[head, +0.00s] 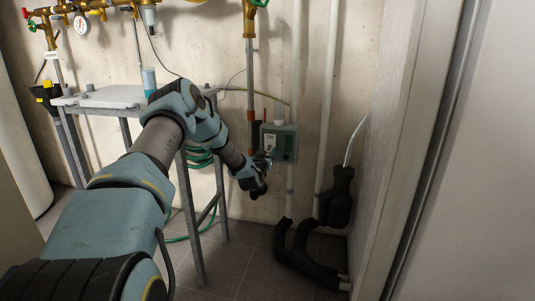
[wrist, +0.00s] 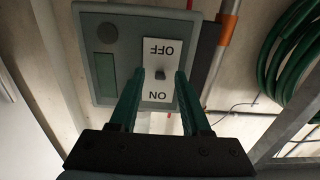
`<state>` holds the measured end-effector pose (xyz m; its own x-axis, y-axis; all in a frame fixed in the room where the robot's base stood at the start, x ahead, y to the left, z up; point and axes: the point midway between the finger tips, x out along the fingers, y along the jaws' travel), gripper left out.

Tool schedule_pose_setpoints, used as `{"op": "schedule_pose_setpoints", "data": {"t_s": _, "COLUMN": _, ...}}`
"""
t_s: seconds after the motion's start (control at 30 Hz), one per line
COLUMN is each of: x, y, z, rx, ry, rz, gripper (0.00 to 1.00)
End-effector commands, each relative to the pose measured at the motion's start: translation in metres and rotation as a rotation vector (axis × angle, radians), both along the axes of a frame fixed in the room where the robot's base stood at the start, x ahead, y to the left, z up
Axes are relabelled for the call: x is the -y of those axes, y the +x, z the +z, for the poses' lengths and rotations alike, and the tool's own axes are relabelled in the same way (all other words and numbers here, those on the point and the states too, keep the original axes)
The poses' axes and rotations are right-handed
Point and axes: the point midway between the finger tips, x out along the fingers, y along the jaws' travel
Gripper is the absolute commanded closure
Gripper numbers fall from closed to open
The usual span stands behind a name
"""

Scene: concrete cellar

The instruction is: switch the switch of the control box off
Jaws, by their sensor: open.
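The control box (head: 291,143) is a grey-green box on the concrete wall, and it fills the upper middle of the wrist view (wrist: 105,30). Its white plate (wrist: 161,50) reads OFF at the top and ON at the bottom, with the letters upside down in the wrist view. A small dark switch lever (wrist: 161,73) sticks out between the two words. I cannot tell which way it tilts. My gripper (wrist: 160,76) is open in front of the plate, one green finger on each side of the lever, apparently not touching it. In the head view my gripper (head: 262,168) is at the box's lower left.
A metal table (head: 103,99) stands left of the box, with a green hose (head: 200,157) behind its legs. Pipes (head: 296,70) run up the wall near the box. A black pipe fitting (head: 337,197) is to the right, beside a side wall.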

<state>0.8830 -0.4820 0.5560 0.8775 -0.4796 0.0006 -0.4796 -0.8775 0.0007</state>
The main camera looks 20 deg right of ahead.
Motion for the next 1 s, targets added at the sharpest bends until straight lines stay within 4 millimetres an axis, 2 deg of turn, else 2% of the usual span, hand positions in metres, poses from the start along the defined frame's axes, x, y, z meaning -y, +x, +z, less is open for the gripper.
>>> {"op": "schedule_pose_setpoints", "data": {"t_s": 0.3, "x": 0.0009, "y": 0.0016, "z": 0.0001, "rx": -0.001, "ry": 0.000, "rz": 0.000, "gripper": 0.55}}
{"op": "schedule_pose_setpoints", "data": {"t_s": 0.7, "x": 0.0006, "y": 0.0016, "z": 0.0001, "rx": 0.000, "ry": 0.001, "rz": 0.000, "gripper": 1.00}}
{"op": "schedule_pose_setpoints", "data": {"t_s": 1.0, "x": 0.0007, "y": 0.0015, "z": 0.0001, "rx": 0.000, "ry": 0.001, "rz": 0.000, "gripper": 1.00}}
